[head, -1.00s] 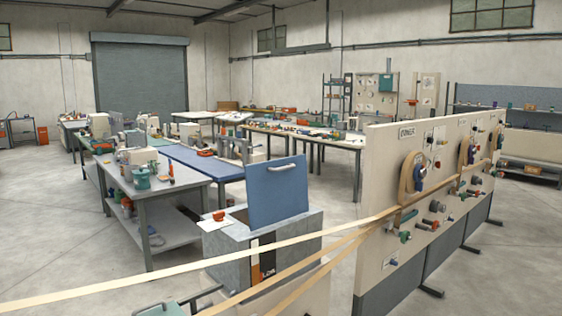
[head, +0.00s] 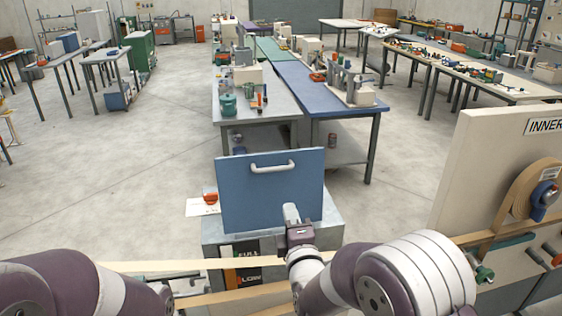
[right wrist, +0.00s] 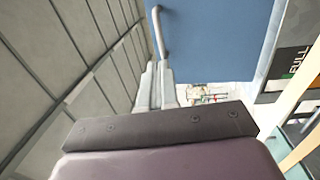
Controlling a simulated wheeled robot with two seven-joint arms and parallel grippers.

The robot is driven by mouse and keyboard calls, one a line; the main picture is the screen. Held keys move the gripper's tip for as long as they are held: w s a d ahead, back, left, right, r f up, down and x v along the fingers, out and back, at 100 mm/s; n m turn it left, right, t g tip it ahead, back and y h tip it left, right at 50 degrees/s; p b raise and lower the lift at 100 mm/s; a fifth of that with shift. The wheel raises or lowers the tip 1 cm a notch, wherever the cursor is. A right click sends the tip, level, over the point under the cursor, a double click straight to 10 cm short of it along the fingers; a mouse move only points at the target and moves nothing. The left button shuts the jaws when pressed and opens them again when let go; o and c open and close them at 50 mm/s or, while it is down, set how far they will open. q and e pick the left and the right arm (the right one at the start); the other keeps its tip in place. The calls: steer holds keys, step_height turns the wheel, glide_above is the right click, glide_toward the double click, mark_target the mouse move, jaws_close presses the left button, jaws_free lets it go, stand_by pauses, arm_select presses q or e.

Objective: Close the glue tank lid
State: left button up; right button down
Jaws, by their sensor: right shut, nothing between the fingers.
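The glue tank lid (head: 250,195) is a blue panel standing upright, open, on the grey tank (head: 328,232) in the head view. A pale bar handle (head: 272,167) is near its top edge. My right gripper (head: 291,210) is shut and empty, in front of the lid's lower right part and below the handle. In the right wrist view its fingers (right wrist: 159,68) are together, beside the blue lid (right wrist: 220,35) and pointing toward the handle (right wrist: 158,30); contact cannot be told. My left arm enters at the lower left, but its gripper is out of view.
Pale strips (head: 190,265) cross in front of the tank. A beige panel (head: 470,170) with spools and knobs stands at the right. A work table (head: 255,110) is behind the lid. Open floor (head: 110,170) lies at the left.

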steer(key=p, duration=0.3)
glide_toward(276, 170)
steer(key=a, duration=0.1)
steer(key=w+p, duration=0.1)
steer(key=w, duration=0.2)
steer(key=w+p, duration=0.1)
steer(key=w, duration=0.1)
steer(key=shift+w+r+p, duration=0.15)
steer(key=shift+r+p, duration=0.1)
steer(key=shift+p, duration=0.1)
steer(key=shift+w, duration=0.4)
arm_select(q)
step_height(276, 170, up, 6)
steer(key=a, duration=0.1)
steer(key=shift+s+r, duration=0.2)
steer(key=shift+s, duration=0.05)
arm_select(e)
steer(key=shift+w+a, duration=0.25)
steer(key=shift+a, duration=0.2)
arm_select(q)
steer(key=shift+d, duration=0.1)
arm_select(e)
steer(key=shift+d+f, duration=0.1)
steer(key=shift+d, duration=0.1)
